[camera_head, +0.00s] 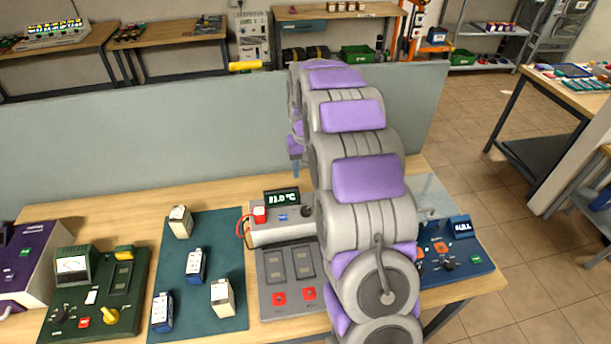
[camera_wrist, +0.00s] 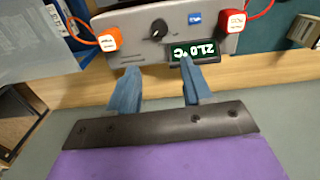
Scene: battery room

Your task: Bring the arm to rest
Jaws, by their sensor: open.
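My arm, in purple and grey, rises from the bottom right of the head view and folds over at the top. My gripper (camera_wrist: 158,70) is open in the wrist view, with two blue fingers apart and nothing between them. In the head view it is partly hidden behind the arm, with a finger (camera_head: 296,169) pointing down above the table's back part. Beyond the fingertips in the wrist view is a grey device (camera_wrist: 150,45) with a temperature display, seen upside down. The same grey device (camera_head: 278,236) stands on the table below the gripper in the head view.
A dark green mat (camera_head: 200,255) carries several small battery blocks. A green panel (camera_head: 128,270), a grey charger with red buttons (camera_head: 285,285) and a blue tester (camera_head: 470,262) stand around it. A grey partition (camera_head: 150,130) runs behind the table (camera_head: 100,205).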

